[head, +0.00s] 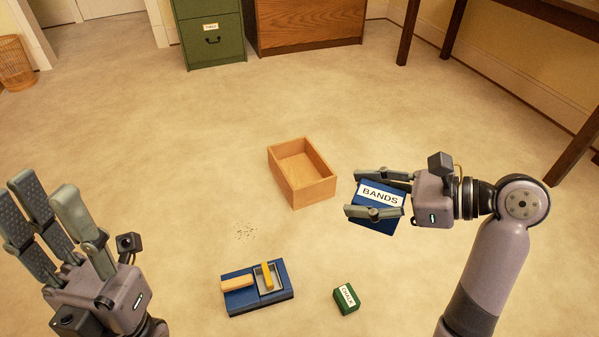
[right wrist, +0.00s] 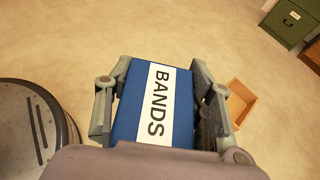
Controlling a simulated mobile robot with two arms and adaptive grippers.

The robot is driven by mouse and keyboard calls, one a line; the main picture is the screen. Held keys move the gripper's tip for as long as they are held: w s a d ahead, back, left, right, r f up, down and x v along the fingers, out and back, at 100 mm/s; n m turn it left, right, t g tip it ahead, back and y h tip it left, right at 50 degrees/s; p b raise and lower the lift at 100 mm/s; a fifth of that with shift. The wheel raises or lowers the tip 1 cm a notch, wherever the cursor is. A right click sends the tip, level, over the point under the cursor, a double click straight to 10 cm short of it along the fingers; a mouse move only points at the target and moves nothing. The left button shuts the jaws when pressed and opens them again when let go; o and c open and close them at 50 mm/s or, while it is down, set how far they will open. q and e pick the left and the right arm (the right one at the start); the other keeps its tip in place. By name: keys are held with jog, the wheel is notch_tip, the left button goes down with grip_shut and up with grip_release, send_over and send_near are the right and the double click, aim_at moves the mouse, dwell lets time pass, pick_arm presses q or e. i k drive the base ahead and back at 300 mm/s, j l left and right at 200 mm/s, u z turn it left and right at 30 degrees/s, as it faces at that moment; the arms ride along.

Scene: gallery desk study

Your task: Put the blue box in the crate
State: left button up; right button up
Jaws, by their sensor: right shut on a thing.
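The blue box (head: 374,222) has a white label reading "BANDS". My right gripper (head: 377,197) is shut on it, with one finger on each side, and it appears held above the floor. The box also fills the middle of the right wrist view (right wrist: 123,125), between the two fingers. The open wooden crate (head: 311,192) stands on the floor just left of the held box in the head view and looks empty. Part of it shows in the right wrist view (right wrist: 241,103), beyond the right-hand finger. My left gripper (head: 48,235) is open and empty at the left edge of the head view.
A blue tray (head: 243,307) holding an orange piece and a yellow piece lies in front of the crate. A small green box labelled "CHALK" (head: 346,300) lies to its right. A green cabinet (head: 212,50) and dark table legs (head: 407,35) stand farther back.

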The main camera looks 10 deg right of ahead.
aim_at(290, 168)
jog(key=j+u, duration=0.45)
jog(key=u, duration=0.2)
jog(key=i+j+u, duration=0.1)
jog(key=i+j, duration=0.5)
jog(key=j, duration=0.2)
jog(key=i+j+u, duration=0.15)
jog(key=i+j, duration=0.45)
jog(key=j, duration=0.2)
jog(key=i+l+z, duration=0.2)
jog(key=i+z, duration=1.1)
jog(key=i+j+z, duration=0.4)
jog(key=i+l+z, duration=0.3)
jog(key=i+z, duration=0.15)
jog(key=i+l+z, duration=0.1)
jog(key=i+z, duration=0.4)
jog(key=i+j+z, duration=0.1)
jog(key=i+z, duration=0.35)
jog(key=i, duration=0.1)
